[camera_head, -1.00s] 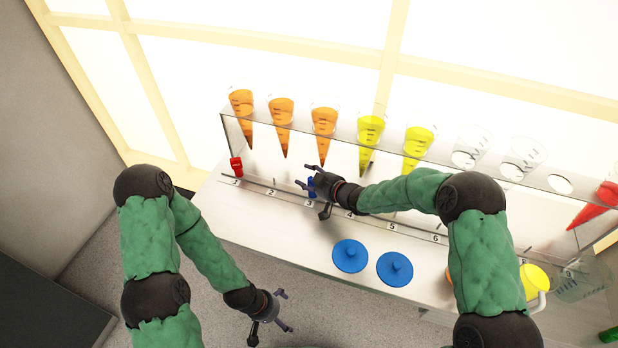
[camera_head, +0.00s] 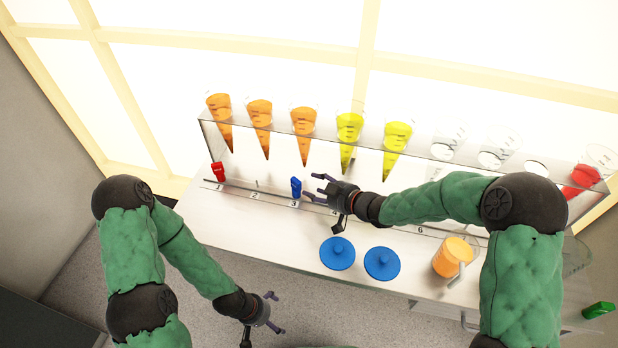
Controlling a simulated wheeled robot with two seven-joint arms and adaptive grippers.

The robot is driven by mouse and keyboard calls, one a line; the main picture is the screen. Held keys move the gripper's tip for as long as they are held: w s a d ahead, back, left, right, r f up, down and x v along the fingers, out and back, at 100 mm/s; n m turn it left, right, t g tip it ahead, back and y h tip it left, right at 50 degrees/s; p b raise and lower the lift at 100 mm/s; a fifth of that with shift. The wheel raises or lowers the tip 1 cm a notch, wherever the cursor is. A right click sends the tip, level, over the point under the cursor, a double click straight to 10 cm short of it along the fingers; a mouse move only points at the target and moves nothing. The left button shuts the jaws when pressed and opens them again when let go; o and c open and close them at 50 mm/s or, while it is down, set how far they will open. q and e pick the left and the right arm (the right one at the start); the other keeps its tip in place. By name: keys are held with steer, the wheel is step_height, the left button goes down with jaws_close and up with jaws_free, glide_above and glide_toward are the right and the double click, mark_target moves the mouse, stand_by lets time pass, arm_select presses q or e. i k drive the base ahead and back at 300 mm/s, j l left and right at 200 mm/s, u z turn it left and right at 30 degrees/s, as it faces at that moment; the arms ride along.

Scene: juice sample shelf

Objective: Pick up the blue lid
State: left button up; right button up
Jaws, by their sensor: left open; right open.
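Two round blue lids with knobs lie side by side on the white table, the left blue lid (camera_head: 337,253) and the right blue lid (camera_head: 382,263). My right gripper (camera_head: 318,190) is open and empty. It is above and left of the lids in the picture, beside a small blue clip (camera_head: 296,187) near the number 3 mark. I see no contact between it and the clip. My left gripper (camera_head: 276,312) is open and empty at the lower left, in front of the table edge, apart from both lids.
A clear rack (camera_head: 225,148) holds cones of orange and yellow juice and several empty ones. A red clip (camera_head: 218,171) stands near mark 1. An orange-filled jug (camera_head: 452,257) stands right of the lids. A green object (camera_head: 598,310) is far right. The table's front left is clear.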

mark_target(337, 253)
steer(key=k, duration=1)
